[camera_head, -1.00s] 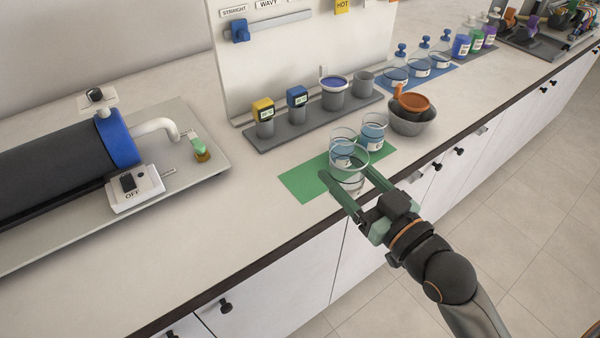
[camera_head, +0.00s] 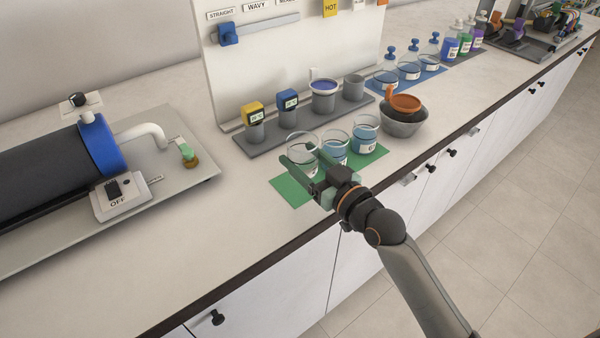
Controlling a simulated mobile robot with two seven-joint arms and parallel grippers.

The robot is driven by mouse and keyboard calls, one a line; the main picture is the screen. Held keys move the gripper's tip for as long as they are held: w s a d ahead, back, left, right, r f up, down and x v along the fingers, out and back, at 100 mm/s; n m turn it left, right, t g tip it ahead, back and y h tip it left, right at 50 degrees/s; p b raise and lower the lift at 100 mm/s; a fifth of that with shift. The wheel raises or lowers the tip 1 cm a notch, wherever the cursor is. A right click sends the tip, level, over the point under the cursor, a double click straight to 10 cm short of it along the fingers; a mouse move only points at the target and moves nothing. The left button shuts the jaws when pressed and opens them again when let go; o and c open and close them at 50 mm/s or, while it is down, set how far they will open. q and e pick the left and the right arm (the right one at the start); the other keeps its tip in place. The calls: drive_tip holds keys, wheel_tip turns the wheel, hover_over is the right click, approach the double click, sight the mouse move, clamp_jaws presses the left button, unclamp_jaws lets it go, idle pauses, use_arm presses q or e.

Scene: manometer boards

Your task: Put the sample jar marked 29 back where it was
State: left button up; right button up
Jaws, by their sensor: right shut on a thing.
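My right gripper (camera_head: 302,156) is shut on a clear glass jar (camera_head: 302,142), one finger on each side of it. The held jar is upright at the left part of the green mat (camera_head: 289,193); I cannot tell whether its base touches the mat. Its label is mostly hidden by the fingers, and I cannot read a number. Two jars with blue contents and white labels, a middle one (camera_head: 334,146) and a right one (camera_head: 366,134), stand on the mat to its right. Their numbers are too small to read. My left gripper is not in view.
Behind the mat stands a grey rack (camera_head: 270,142) with several cups and yellow and blue gauges. A grey bowl with an orange piece (camera_head: 402,122) is right of the mat. A black cylinder device (camera_head: 50,175) lies at left. The counter between device and mat is clear.

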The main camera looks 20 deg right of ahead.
drive_tip(key=shift+w+a+f, duration=0.1)
drive_tip(key=shift+w+f, duration=0.65)
drive_tip(key=shift+f, duration=0.2)
drive_tip(key=shift+f+b, duration=0.4)
drive_tip(key=shift+f, duration=1.1)
drive_tip(key=shift+f, duration=0.15)
drive_tip(key=o, duration=1.5)
